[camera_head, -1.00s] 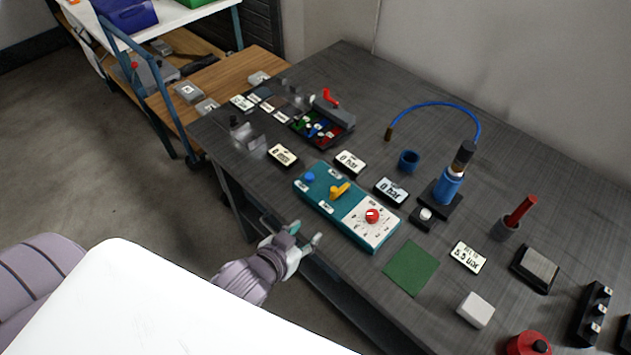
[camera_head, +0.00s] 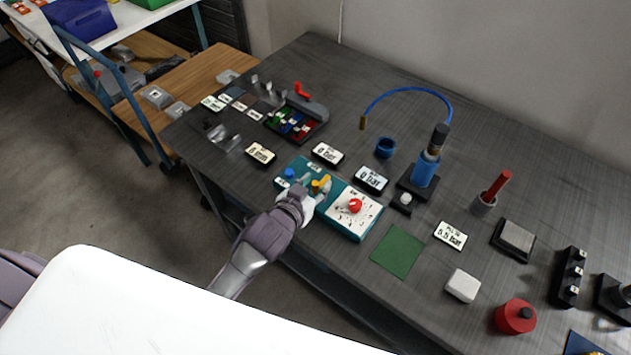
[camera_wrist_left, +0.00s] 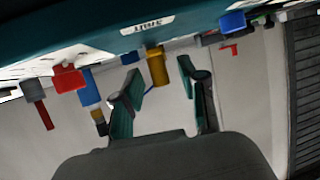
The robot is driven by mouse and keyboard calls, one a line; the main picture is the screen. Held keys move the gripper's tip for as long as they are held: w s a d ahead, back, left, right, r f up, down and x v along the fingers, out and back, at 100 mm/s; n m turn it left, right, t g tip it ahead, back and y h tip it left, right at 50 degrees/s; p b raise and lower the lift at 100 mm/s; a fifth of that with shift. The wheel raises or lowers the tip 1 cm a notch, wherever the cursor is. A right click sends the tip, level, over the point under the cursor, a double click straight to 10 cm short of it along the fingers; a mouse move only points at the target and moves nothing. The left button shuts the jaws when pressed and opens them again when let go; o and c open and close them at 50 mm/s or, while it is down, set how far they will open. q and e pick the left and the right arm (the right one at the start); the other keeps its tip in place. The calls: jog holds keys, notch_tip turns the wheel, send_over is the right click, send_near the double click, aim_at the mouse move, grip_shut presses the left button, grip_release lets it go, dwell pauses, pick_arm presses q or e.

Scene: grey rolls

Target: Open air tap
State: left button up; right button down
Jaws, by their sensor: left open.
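The air tap is a small yellow lever (camera_head: 321,185) on a teal panel box (camera_head: 348,228) at the front edge of the dark workbench. A blue knob (camera_head: 289,173) sits left of it and a red knob (camera_head: 355,205) on a white dial sits right. My left gripper (camera_head: 314,188) is over the panel, right at the yellow lever. In the left wrist view, the yellow lever (camera_wrist_left: 157,68) stands between the two open fingers (camera_wrist_left: 160,88), with gaps on both sides. My right gripper is not in view.
Behind the panel stand a blue cylinder (camera_head: 425,170) with a blue hose, a blue ring (camera_head: 385,147) and gauge displays (camera_head: 371,179). A green mat (camera_head: 397,251) and a white block (camera_head: 462,286) lie to the right. A parts tray (camera_head: 298,122) is at the back left.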

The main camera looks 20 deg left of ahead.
pick_arm(q)
jog(key=shift+w+f, duration=0.15)
jog(key=shift+w, duration=0.2)
grip_shut()
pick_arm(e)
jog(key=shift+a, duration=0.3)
